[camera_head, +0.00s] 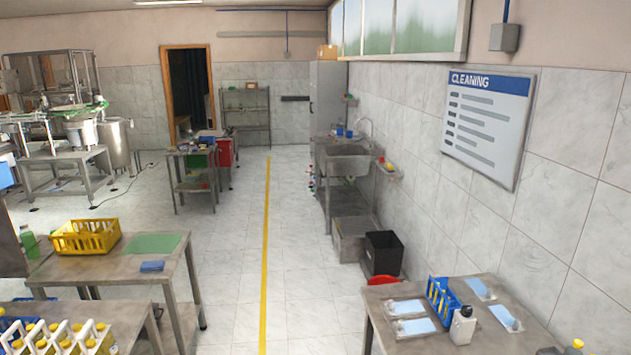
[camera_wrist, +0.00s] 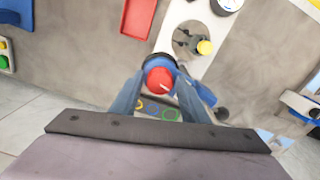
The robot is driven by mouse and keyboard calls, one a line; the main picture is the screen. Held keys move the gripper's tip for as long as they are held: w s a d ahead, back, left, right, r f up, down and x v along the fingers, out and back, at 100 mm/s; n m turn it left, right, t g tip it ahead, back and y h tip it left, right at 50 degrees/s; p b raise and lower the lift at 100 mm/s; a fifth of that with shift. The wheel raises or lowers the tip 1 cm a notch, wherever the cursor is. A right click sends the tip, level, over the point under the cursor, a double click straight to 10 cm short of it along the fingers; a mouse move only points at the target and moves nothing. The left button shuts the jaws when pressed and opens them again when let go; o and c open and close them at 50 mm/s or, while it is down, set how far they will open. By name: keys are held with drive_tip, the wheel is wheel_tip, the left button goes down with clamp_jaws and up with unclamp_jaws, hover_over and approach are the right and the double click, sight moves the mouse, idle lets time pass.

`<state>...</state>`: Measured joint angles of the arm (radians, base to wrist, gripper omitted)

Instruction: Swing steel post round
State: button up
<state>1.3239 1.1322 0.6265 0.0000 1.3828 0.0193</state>
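My gripper (camera_wrist: 162,80) shows in the wrist view, with its two blue-grey fingers apart on either side of a round red-topped thing (camera_wrist: 160,80) with blue around it. I cannot tell whether the fingers touch it. A pale plate (camera_wrist: 171,40) lies just beyond, with a round opening that holds a grey part (camera_wrist: 186,41) and a yellow cap (camera_wrist: 205,47). I cannot make out the steel post for sure in either view. My gripper does not show in the head view.
A red tray (camera_wrist: 137,16) lies beyond the fingers. Coloured rings (camera_wrist: 168,114) show between them. A box with yellow and green buttons (camera_wrist: 4,55) is at the left. In the head view, a yellow crate (camera_head: 86,237) stands on the left table; the middle floor is clear.

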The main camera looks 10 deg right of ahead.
drive_tip(key=c, duration=0.6)
drive_tip(key=o, duration=1.1)
drive_tip(key=shift+c, duration=0.2)
drive_tip(key=shift+r+p, duration=0.8)
drive_tip(key=shift+r, duration=2.2)
